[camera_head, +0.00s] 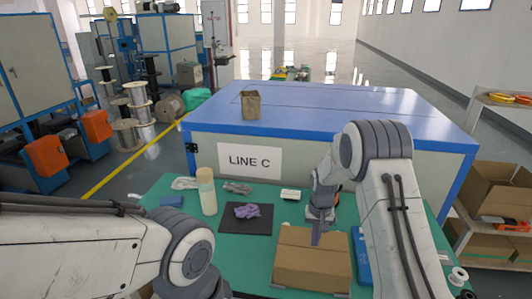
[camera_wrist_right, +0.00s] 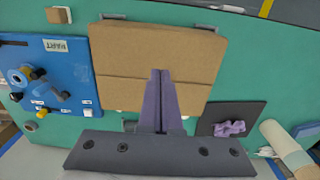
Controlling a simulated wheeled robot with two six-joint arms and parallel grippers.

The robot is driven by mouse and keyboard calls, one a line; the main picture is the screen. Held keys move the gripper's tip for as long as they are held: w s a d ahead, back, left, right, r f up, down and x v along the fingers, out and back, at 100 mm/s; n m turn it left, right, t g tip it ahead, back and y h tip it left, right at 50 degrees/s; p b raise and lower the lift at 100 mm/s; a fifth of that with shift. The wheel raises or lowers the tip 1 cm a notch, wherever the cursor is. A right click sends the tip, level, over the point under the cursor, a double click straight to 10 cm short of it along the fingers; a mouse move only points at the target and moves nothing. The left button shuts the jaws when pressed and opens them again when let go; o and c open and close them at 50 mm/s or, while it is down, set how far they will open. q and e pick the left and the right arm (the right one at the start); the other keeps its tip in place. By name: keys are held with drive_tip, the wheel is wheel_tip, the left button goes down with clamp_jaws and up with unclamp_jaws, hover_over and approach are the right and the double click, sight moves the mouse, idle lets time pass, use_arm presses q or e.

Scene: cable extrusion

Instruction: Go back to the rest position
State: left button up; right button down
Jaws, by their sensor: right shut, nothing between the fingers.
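My right gripper (camera_head: 316,240) hangs over the closed cardboard box (camera_head: 312,265) on the green table. In the right wrist view its two purple fingers (camera_wrist_right: 160,74) are pressed together with nothing between them, in front of the box top (camera_wrist_right: 120,55). I cannot tell how far above the box the fingertips are. My left arm comes in from the left and bends down at the bottom edge; its gripper is out of the picture.
The blue-edged LINE C bench (camera_head: 300,125) stands behind.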

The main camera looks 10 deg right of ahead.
drive_tip(key=s+a+r+n+b, duration=0.2)
drive_tip(key=s+a+r+n, duration=0.3)
drive_tip(key=s+a+r, duration=0.9)
drive_tip(key=s+a+r+n, duration=0.1)
drive_tip(key=s+n, duration=0.1)
drive_tip(key=s, duration=0.8)
drive_tip(key=s+a+r+n+y, duration=0.1)
drive_tip(key=s+n, duration=0.2)
drive_tip(key=s, duration=0.6)
drive_tip(key=shift+s+a+b, duration=0.3)
drive_tip(key=shift+s+a, duration=0.05)
